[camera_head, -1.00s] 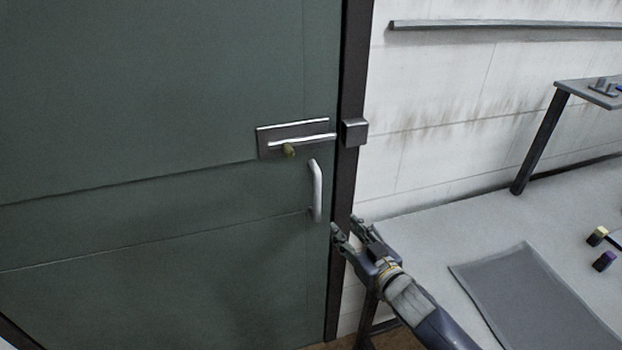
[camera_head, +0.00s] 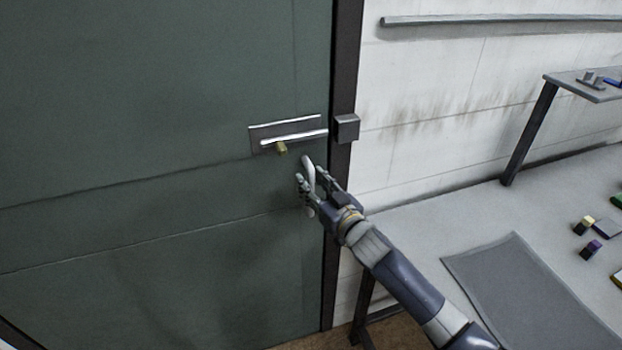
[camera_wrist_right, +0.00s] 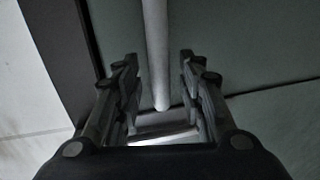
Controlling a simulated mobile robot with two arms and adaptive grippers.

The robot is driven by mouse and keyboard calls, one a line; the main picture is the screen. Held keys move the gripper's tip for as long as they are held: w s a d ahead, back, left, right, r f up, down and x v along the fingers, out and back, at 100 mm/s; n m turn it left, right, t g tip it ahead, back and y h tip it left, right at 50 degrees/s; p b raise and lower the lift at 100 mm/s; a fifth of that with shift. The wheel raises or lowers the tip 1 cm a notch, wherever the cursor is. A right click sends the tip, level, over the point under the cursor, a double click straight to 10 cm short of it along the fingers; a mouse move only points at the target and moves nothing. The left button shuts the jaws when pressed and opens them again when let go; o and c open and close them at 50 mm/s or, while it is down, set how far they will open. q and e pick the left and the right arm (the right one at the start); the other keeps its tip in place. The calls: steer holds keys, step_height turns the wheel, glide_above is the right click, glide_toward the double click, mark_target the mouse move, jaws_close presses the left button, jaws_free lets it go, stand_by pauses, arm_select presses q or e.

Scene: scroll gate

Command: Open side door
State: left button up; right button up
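The green side door (camera_head: 150,130) fills the left of the head view and looks shut in its dark frame (camera_head: 344,85). A sliding bolt (camera_head: 292,139) with a brass knob (camera_head: 282,149) sits on a plate on the door. Its bar reaches toward a grey catch block (camera_head: 347,127) on the frame. Below it is a pale vertical pull handle (camera_head: 308,172). My right gripper (camera_head: 313,181) is at this handle, its fingers open on either side. In the right wrist view the handle (camera_wrist_right: 156,50) stands between the open fingers (camera_wrist_right: 160,85), with gaps on both sides. My left gripper is not seen.
A grey workbench (camera_head: 420,220) with a dark mat (camera_head: 530,290) and several small blocks stands right of the door, under my right arm. A small raised shelf (camera_head: 585,88) stands on it. A rail (camera_head: 500,20) runs along the white wall.

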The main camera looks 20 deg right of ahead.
steer(key=shift+w+a, duration=0.15)
steer(key=shift+w, duration=0.35)
jaws_close()
steer(key=shift+s, duration=0.1)
